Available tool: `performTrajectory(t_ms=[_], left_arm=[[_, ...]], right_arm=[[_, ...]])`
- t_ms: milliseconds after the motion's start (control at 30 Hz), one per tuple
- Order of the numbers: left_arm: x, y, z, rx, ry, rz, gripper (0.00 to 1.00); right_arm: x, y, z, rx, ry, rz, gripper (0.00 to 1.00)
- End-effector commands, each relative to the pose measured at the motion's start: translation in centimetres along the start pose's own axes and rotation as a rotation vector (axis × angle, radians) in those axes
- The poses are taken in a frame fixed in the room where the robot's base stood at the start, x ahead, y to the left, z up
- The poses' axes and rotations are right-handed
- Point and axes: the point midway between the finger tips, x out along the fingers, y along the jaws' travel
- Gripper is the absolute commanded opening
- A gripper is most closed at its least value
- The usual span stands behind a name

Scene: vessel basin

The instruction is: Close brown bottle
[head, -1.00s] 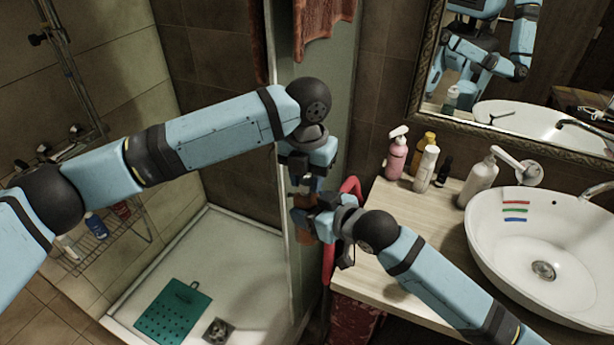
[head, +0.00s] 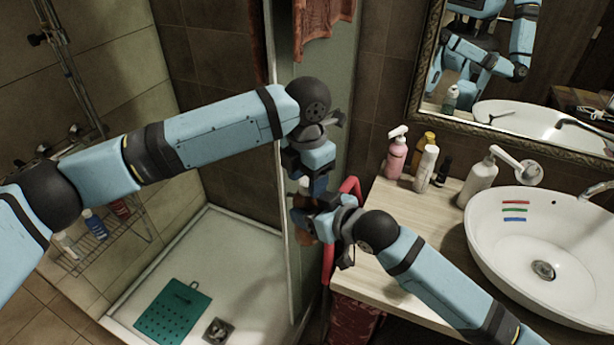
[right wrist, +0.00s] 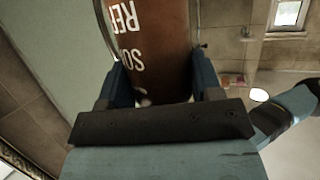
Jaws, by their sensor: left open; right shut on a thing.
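The brown bottle (right wrist: 155,45) with white lettering stands between the fingers of my right gripper (right wrist: 160,85) in the right wrist view. My right gripper is shut on it. In the head view a small brown part of the bottle (head: 302,235) shows beside my right gripper (head: 308,218); the rest is hidden by the grippers. My left gripper (head: 305,188) points down just above the bottle and is open. A small pale thing shows at its fingertips; I cannot tell if it is the cap. The bottle's top is hidden in both views.
A wooden counter (head: 395,235) with a white basin (head: 500,235) is at the right. A pink pump bottle (head: 396,157), a white bottle (head: 425,168) and a white pump bottle (head: 480,180) stand on it. A glass shower panel and a red tube (head: 328,262) are close to the grippers.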

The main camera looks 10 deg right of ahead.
Motion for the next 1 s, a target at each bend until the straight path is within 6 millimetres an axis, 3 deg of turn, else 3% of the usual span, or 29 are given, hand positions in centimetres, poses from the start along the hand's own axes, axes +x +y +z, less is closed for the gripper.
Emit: performTrajectory(t_ms=[433,667,733,800,1000], left_arm=[[-4.3,-0.2,0.0,0.002,-0.001,-0.002,0.57],[-4.5,-0.1,0.0,0.002,0.0,-0.002,0.57],[-4.5,-0.1,0.0,-0.001,0.0,-0.002,0.44],[-4.5,-0.1,0.0,-0.018,0.0,-0.001,0.44],[-4.8,-0.1,0.0,-0.25,0.0,0.0,0.44]], right_arm=[[0.0,0.0,-0.1,0.0,0.001,0.001,0.0],[0.0,0.0,-0.1,0.0,0.001,0.001,0.0],[0.0,0.0,-0.1,0.0,0.002,0.001,0.0],[0.0,0.0,-0.1,0.0,0.002,0.001,0.0],[0.0,0.0,-0.1,0.0,0.002,0.001,0.0]])
